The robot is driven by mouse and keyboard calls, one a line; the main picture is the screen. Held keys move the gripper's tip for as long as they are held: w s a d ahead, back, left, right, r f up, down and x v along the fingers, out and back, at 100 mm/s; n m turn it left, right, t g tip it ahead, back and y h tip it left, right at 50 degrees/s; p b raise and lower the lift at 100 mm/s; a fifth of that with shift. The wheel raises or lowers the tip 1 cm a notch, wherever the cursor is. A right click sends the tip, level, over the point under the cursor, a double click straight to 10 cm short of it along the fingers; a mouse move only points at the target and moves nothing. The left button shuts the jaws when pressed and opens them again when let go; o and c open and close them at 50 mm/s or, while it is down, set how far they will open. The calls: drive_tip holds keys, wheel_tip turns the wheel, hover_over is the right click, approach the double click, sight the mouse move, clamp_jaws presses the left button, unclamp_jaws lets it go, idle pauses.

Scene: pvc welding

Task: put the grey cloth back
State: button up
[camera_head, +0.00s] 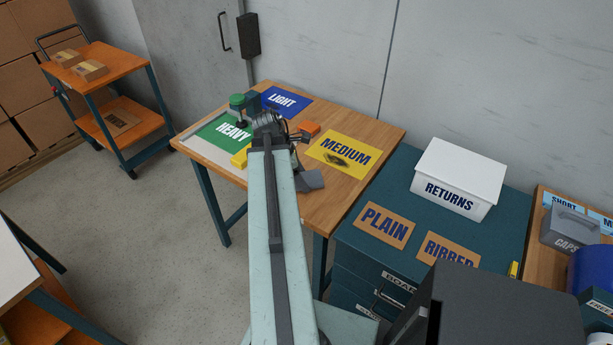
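A grey, flat piece that looks like the grey cloth (311,180) lies on the wooden table (372,140), just right of my arm and below the yellow MEDIUM mat. My arm reaches forward over the table and covers part of the tabletop. My gripper (283,136) is at the arm's far end, between the green HEAVY mat and the yellow MEDIUM mat. Its fingers are small and dark, and I cannot tell whether they are open or shut. The grey piece is nearer to me than the gripper and appears apart from its tip.
The table carries the HEAVY mat (219,133), the blue LIGHT mat (287,102), the MEDIUM mat (343,152) with a dark item on it, and a green-topped tool (237,101). A teal cabinet (400,180) with a white RETURNS box (458,178) stands right. Open floor lies left.

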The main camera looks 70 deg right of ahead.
drive_tip(key=shift+s+d+f, duration=0.1)
drive_tip(key=shift+d+f, duration=0.05)
drive_tip(key=shift+f, duration=0.55)
drive_tip(key=o, duration=1.2)
drive_tip(key=shift+r, duration=0.1)
drive_tip(key=shift+r, duration=0.1)
drive_tip(key=p+v, duration=1.1)
drive_tip(key=v, duration=0.1)
